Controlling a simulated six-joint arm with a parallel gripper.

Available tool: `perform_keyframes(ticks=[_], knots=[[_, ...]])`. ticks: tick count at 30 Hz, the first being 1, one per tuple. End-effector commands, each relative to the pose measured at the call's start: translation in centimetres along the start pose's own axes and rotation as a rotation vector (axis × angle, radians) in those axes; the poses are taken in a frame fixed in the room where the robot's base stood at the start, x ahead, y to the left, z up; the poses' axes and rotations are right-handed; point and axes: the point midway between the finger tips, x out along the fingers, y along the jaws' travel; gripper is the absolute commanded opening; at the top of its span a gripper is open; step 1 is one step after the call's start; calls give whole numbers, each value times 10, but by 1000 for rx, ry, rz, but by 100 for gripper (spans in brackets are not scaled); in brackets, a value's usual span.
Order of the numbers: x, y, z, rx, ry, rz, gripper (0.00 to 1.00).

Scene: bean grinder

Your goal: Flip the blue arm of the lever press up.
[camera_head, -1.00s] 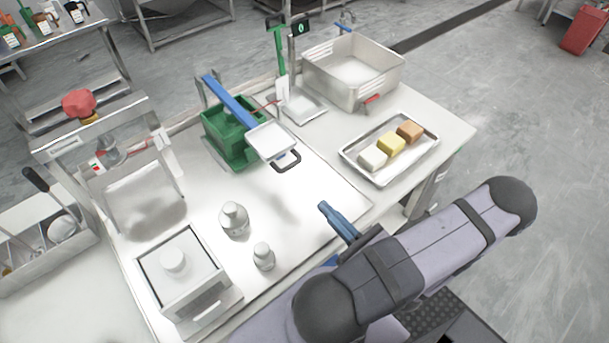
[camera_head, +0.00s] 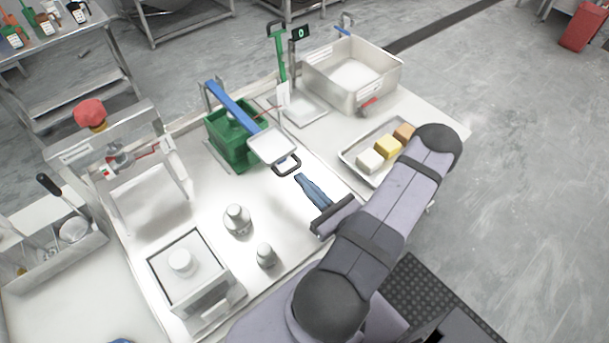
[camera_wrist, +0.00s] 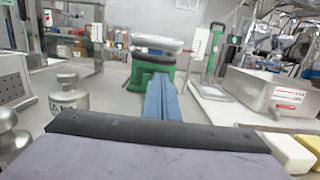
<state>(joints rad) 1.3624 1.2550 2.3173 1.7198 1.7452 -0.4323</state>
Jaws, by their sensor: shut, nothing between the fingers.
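The lever press has a green body (camera_head: 228,143) and a blue arm (camera_head: 231,105) that slopes over it from a metal bracket at the back toward the front right. A pale square plate (camera_head: 272,146) and a dark loop handle (camera_head: 287,166) are at the arm's front end. My gripper (camera_head: 299,178), with blue fingers, is shut and empty. Its tip is just in front of the handle in the head view, with no clear contact. In the wrist view the fingers (camera_wrist: 157,82) point at the green body (camera_wrist: 139,80) and the pale plate (camera_wrist: 155,43) above it; the blue arm is hidden there.
Metal weights (camera_head: 237,220) and a boxy scale (camera_head: 187,270) stand left of my gripper. A tray (camera_head: 349,157) of coloured blocks lies right, partly behind my arm. A deep metal basin (camera_head: 330,84) and a green-posted scale (camera_head: 279,65) stand behind.

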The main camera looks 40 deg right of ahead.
Motion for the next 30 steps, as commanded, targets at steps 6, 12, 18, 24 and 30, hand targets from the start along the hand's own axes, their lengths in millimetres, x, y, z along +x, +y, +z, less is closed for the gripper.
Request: perform_keyframes(ticks=[6, 12, 18, 24, 30], knots=[[2, 0, 9, -1, 0, 1, 0], [2, 0, 8, -1, 0, 1, 0], [2, 0, 10, -1, 1, 1, 0], [2, 0, 21, -1, 19, 0, 0], [3, -1, 48, -3, 67, 0, 0]])
